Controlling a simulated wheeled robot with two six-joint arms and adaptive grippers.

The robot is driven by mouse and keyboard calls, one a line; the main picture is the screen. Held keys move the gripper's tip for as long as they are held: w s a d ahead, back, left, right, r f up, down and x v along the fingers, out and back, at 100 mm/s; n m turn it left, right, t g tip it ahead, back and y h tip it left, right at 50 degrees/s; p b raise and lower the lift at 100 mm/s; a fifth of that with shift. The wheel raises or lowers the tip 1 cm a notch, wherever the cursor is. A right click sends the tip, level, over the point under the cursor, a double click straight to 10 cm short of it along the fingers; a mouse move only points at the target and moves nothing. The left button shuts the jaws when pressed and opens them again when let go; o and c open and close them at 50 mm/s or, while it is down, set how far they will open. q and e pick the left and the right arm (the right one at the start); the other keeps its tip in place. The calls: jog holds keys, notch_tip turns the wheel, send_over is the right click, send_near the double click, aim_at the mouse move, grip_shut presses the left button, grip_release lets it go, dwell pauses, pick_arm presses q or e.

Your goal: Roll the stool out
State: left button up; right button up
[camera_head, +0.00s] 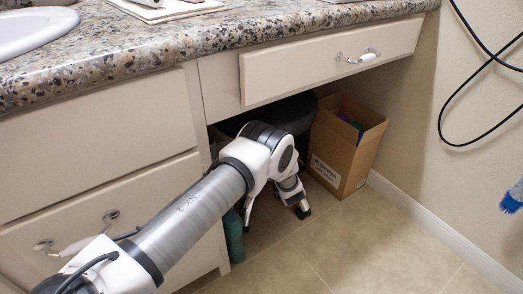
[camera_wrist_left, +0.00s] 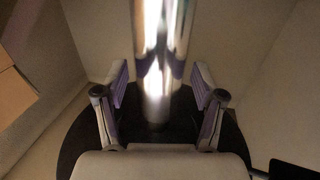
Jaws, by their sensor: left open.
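The stool's dark round seat (camera_head: 296,114) shows under the vanity drawer in the head view, partly hidden by my left arm. In the left wrist view the stool's shiny chrome post (camera_wrist_left: 157,60) stands between the two fingers of my left gripper (camera_wrist_left: 159,76). The gripper is open, with a finger on each side of the post and gaps showing. A dark round part of the stool (camera_wrist_left: 70,145) shows around the gripper. In the head view my left arm reaches into the knee space, and its fingers are hard to make out. My right gripper is not in view.
A cardboard box (camera_head: 346,143) stands on the floor right of the stool, near the wall. A teal bottle (camera_head: 233,236) stands by the left cabinet. The drawer (camera_head: 330,58) overhangs the knee space. The tiled floor (camera_head: 365,245) in front is clear. A black cable (camera_head: 470,95) hangs at right.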

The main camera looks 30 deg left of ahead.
pick_arm(q)
jog(key=x, duration=0.1)
jog(key=b+x, duration=0.2)
jog(key=x, duration=0.1)
jog(key=shift+w+f, duration=0.1)
jog(key=shift+f, duration=0.15)
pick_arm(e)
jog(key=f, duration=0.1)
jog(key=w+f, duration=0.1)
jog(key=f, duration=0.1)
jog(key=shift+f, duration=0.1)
pick_arm(q)
jog(key=shift+a+r, duration=0.1)
jog(key=shift+a, duration=0.05)
